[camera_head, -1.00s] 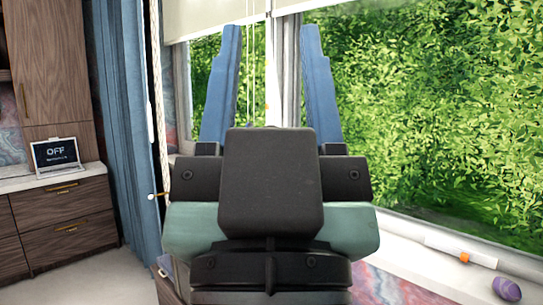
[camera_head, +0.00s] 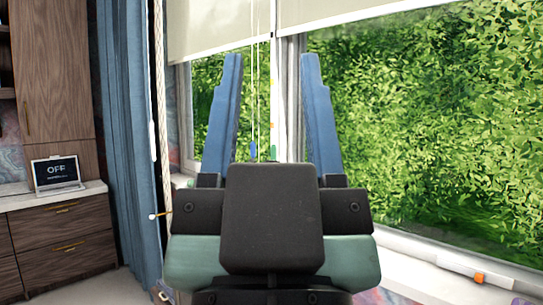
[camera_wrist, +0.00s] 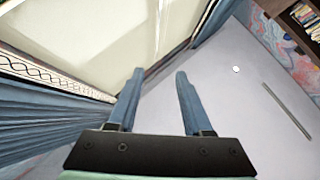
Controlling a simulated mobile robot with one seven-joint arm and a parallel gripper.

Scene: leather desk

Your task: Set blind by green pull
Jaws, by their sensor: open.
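A small green pull (camera_head: 273,152) hangs by the window post, seen between the fingers of my gripper (camera_head: 271,57) and just above its dark body. A blue pull (camera_head: 253,149) hangs to its left on a thin cord. A small orange piece (camera_head: 271,125) shows above the green pull. A pale blind (camera_head: 215,30) covers the top of the left window, and another blind (camera_head: 340,8) the top of the right one. My gripper is open and empty, its blue fingers pointing up and away. In the wrist view the gripper (camera_wrist: 159,72) is also empty; I cannot make out the pulls there.
A screen reading OFF (camera_head: 56,174) stands on a wooden cabinet (camera_head: 65,235). An orange-and-white object (camera_head: 478,277) lies on the right sill.

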